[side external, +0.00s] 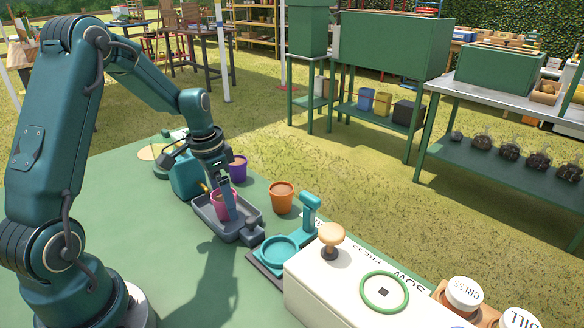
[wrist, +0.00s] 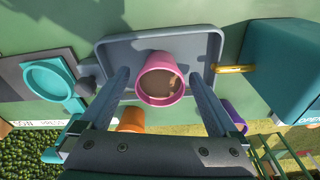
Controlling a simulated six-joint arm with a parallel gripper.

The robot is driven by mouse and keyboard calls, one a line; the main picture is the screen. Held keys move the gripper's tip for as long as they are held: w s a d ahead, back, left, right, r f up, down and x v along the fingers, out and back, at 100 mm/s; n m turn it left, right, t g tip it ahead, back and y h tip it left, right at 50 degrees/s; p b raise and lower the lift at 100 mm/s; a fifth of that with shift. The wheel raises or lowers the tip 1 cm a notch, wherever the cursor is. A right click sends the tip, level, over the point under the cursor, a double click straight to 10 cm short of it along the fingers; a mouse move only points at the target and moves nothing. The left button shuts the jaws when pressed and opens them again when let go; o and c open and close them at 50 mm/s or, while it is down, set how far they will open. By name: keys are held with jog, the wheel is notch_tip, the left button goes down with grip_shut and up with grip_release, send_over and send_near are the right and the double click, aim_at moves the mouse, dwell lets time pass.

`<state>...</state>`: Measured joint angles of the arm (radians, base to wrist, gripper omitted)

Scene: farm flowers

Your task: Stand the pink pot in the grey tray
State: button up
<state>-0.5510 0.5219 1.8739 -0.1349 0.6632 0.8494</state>
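The pink pot (side external: 222,206), with brown soil in it, stands upright inside the grey tray (side external: 249,235). In the wrist view the pink pot (wrist: 158,60) sits between my two fingers, and the grey tray (wrist: 112,48) lies under it. My gripper (wrist: 159,76) is open, with a visible gap between each finger and the pot. In the side view my gripper (side external: 220,200) points down into the tray around the pot, and a finger hides part of it.
An orange pot (side external: 282,197) and a purple pot (side external: 238,168) stand just behind the tray. A teal stand with a round ring (side external: 280,249) is at the tray's right. A white box (side external: 340,290) is further right.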

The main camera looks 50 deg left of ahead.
notch_tip(320, 180, up, 12)
jog(key=s, duration=0.1)
jog(key=s+d+r+n+t, duration=0.1)
jog(key=s+d+t, duration=0.3)
jog(key=s+d, duration=0.8)
jog(key=d+n, duration=0.1)
jog(key=d, duration=0.2)
jog(key=shift+r, duration=0.1)
dwell(0.9)
